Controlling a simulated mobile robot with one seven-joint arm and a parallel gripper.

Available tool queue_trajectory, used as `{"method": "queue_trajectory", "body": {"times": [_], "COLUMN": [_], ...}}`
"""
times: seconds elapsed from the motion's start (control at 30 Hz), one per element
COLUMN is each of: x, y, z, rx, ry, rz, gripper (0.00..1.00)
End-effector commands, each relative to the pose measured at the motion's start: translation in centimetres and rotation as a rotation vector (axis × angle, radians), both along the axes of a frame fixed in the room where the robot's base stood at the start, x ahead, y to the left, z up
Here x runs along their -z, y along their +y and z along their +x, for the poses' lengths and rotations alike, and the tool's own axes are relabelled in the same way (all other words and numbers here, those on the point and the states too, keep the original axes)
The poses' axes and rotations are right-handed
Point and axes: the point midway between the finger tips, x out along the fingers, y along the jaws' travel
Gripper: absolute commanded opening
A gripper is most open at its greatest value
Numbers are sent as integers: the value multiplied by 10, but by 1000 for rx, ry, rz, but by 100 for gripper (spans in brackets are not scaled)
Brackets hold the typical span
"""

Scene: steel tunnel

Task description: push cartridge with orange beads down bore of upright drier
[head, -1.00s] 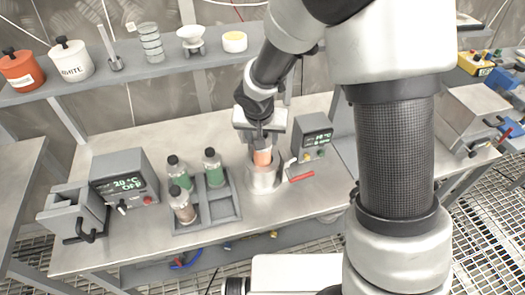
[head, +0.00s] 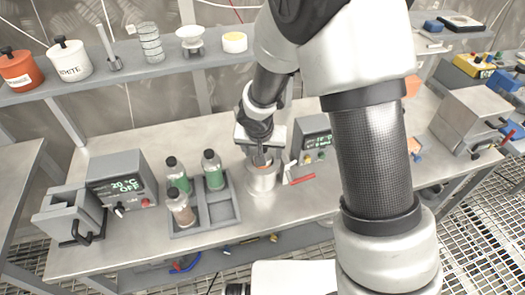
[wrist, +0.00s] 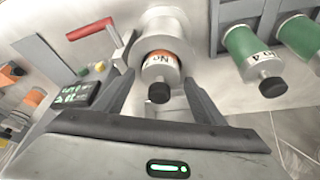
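The upright drier (head: 263,181) is a metal cylinder standing on the bench; it also shows in the wrist view (wrist: 162,22). The cartridge with orange beads (wrist: 161,68) is upright in its bore, mostly sunk. Its labelled top, an orange band and its black cap stand out of the mouth. In the head view the cartridge is largely hidden by my gripper (head: 262,157), which is just above the drier. In the wrist view my gripper's fingers (wrist: 160,84) are on both sides of the cartridge, with what looks like a gap, so open.
A rack (head: 229,213) left of the drier holds several capped bottles. A display box (head: 314,143) and a red-handled lever (head: 301,180) stand close on the drier's right. A heater-like box (head: 122,182) stands at the left. A shelf with jars runs behind.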

Motion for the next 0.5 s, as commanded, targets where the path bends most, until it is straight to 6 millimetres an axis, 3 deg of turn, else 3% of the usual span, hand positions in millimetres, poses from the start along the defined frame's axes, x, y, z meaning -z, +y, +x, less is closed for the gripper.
{"method": "queue_trajectory", "body": {"times": [0.33,0.5], "x": [-4,-24], "y": [0,1], "z": [0,-6], "rx": [-1,0], "ry": [0,-3], "rz": [0,3], "gripper": [65,65]}}
